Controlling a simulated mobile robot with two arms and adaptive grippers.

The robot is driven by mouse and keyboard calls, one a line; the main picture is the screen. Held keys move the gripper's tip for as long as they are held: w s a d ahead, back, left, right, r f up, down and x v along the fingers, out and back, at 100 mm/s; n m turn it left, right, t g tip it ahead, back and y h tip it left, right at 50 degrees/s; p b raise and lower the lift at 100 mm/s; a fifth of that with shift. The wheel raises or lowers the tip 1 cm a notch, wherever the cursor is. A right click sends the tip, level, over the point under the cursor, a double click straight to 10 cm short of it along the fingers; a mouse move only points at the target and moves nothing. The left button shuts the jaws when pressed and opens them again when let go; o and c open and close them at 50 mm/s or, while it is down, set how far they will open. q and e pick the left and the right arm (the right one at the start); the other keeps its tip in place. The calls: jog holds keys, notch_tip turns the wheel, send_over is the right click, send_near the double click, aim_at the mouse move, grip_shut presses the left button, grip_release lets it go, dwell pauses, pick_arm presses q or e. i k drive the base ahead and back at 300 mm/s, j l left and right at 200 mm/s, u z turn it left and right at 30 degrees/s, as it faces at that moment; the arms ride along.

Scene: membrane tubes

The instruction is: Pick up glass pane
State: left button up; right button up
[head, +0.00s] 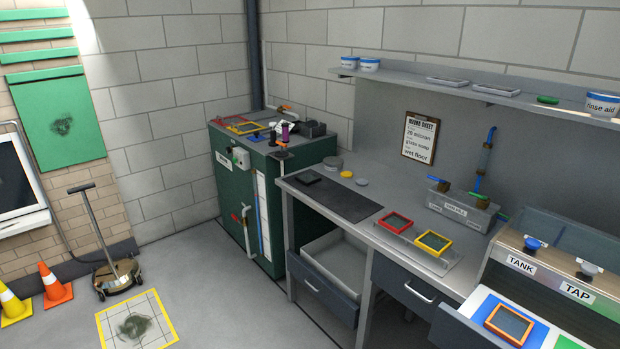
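No item is plainly a loose glass pane. Several small framed panels with dark, glass-like faces are in the head view. A red-framed one (395,222) and a yellow-framed one (433,242) sit in a grey rack on the bench. An orange-framed one (509,323) lies on a blue panel at the lower right. A small flat dark piece (308,177) lies on the far end of the dark mat (340,198); I cannot tell whether it is glass. Neither of my grippers is in view.
The grey bench has an open drawer (335,262) below. A green cabinet (258,190) stands behind it. The TANK and TAP unit (548,278) is at the right. Floor between is mostly clear.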

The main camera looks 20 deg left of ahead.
aim_at(307, 178)
jog(key=i+j+z, duration=0.1)
jog(key=i+j, duration=0.15)
jog(key=i+j+z, duration=0.1)
jog(key=j, duration=0.35)
jog(key=i+j+z, duration=0.1)
jog(key=i+j, duration=0.2)
jog(key=i+j+z, duration=0.15)
jog(key=j, duration=0.3)
jog(key=i+j+z, duration=0.1)
jog(key=j, duration=0.3)
jog(key=i, duration=0.1)
